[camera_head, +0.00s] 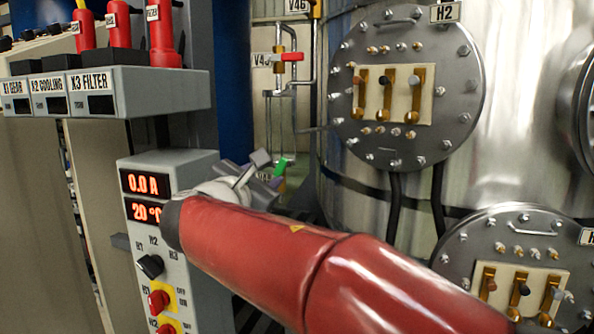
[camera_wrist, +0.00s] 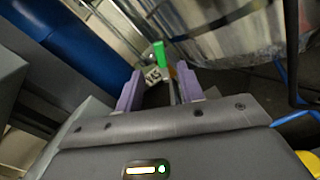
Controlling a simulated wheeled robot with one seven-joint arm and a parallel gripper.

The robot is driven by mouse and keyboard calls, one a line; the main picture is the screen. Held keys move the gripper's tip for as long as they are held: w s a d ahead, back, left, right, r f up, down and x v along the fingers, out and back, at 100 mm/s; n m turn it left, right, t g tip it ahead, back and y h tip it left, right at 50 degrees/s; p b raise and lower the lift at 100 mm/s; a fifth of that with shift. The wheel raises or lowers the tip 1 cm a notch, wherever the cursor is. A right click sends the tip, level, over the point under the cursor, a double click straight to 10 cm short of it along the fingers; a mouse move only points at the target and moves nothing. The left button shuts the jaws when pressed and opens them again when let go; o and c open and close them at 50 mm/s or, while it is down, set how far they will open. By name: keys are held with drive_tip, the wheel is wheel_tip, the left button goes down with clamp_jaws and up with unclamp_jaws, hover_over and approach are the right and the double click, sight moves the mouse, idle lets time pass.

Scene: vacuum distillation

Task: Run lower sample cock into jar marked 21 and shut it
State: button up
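A small cock with a green handle (camera_head: 281,167) shows just past my gripper, low on the pipework between the panel and the steel vessel. In the wrist view the green handle (camera_wrist: 159,53) stands ahead of and between my two purple fingers, with a small white label (camera_wrist: 153,74) below it that I cannot read surely. My gripper (camera_wrist: 158,88) is open, its fingers apart with nothing clearly held. In the head view my gripper (camera_head: 270,171) partly covers the cock and its label. I cannot make out a jar marked 21 in either view.
A cock with a red handle (camera_head: 292,57) sits higher on the same pipework. The steel vessel (camera_head: 510,130) with its round H2 flange (camera_head: 405,85) stands at right. The control panel (camera_head: 165,240) stands close at left. A blue column (camera_wrist: 75,55) rises left of the pipework.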

sight(281, 165)
drive_tip(key=x, duration=0.7)
drive_tip(key=shift+w, duration=0.2)
clamp_jaws()
